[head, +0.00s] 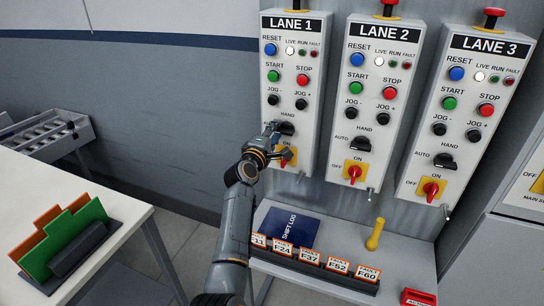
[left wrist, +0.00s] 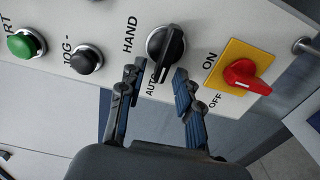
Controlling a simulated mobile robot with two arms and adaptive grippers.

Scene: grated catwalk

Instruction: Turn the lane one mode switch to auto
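The lane one mode switch (head: 286,129) is a black rotary knob on the LANE 1 panel, below the JOG buttons, partly hidden by my gripper in the head view. In the left wrist view the knob (left wrist: 165,44) shows clearly between the HAND and AUTO labels. Its raised grip bar runs toward the AUTO lettering; I cannot tell which end is the pointer. My left gripper (head: 280,142) is at the panel. In the left wrist view its fingers (left wrist: 157,73) are apart, one either side of the bar's near end, with visible gaps. My right gripper is not in view.
A red switch (left wrist: 244,74) on a yellow plate sits close beside the knob. LANE 2 (head: 372,100) and LANE 3 (head: 463,110) panels stand to the right. Below is a shelf with a blue shift log (head: 288,229), fault cards and a yellow-handled object (head: 375,235). A white table (head: 100,262) stands left.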

